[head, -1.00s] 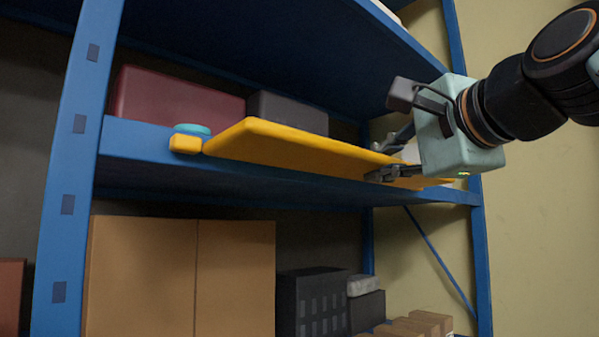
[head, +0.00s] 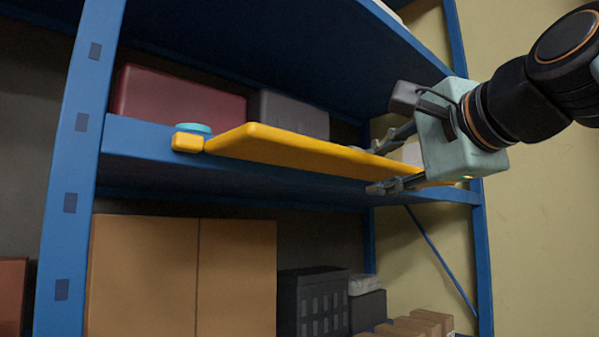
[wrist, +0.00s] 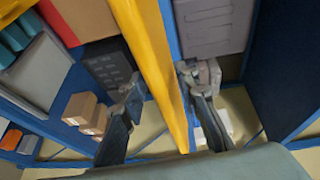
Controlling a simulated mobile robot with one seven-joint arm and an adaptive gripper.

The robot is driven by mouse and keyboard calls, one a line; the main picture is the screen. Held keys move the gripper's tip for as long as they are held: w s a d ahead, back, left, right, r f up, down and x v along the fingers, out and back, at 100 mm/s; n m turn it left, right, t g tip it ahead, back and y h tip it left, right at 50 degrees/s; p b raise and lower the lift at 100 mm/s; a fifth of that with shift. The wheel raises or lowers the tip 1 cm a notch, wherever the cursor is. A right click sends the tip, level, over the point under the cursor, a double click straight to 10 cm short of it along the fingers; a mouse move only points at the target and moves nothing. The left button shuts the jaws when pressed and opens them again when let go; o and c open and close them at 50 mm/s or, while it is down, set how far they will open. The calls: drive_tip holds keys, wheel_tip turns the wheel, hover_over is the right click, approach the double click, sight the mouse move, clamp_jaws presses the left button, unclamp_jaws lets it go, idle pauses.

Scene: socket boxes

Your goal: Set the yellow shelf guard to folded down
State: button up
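The yellow shelf guard (head: 290,150) is a long flat panel along the front edge of the blue middle shelf. In the head view it sticks out from the shelf, close to level. My gripper (head: 378,168) is at the guard's right part, with one finger above the panel and one below. In the wrist view the guard (wrist: 163,65) runs between the spread fingers of my gripper (wrist: 160,78). A gap shows on the left finger's side, and the right finger is close to the panel; contact there cannot be told.
A dark red box (head: 180,95) and a grey box (head: 293,115) stand on the middle shelf behind the guard. Cardboard boxes (head: 185,275) and a black crate (head: 313,300) are below. A blue upright (head: 75,160) stands at left.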

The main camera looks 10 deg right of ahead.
drive_tip(key=f+v, duration=0.1)
drive_tip(key=v, duration=1)
drive_tip(key=shift+s+r, duration=0.35)
drive_tip(key=shift+r, duration=0.1)
drive_tip(key=shift+d, duration=0.15)
drive_tip(key=w+a+f+n+g+h, duration=0.1)
drive_tip(key=w+a+f+n+g, duration=0.15)
drive_tip(key=f, duration=0.95)
drive_tip(key=w+a+f+n+g, duration=0.2)
drive_tip(key=w+f+n+g, duration=0.15)
drive_tip(key=f, duration=0.85)
drive_tip(key=s+a+f+n+g+h, duration=0.1)
drive_tip(key=s+f+n+g, duration=0.3)
drive_tip(key=f, duration=1)
drive_tip(key=s+a+f+n+g+h, duration=0.1)
drive_tip(key=s+f+n+h, duration=0.3)
drive_tip(key=f, duration=1.1)
wheel_tip(320, 180, up, 35)
drive_tip(key=w+n+y+p, duration=0.1)
drive_tip(key=y+p, duration=0.1)
drive_tip(key=p, duration=3.2)
drive_tip(key=shift+d+p, duration=0.2)
drive_tip(key=shift+p, duration=0.15)
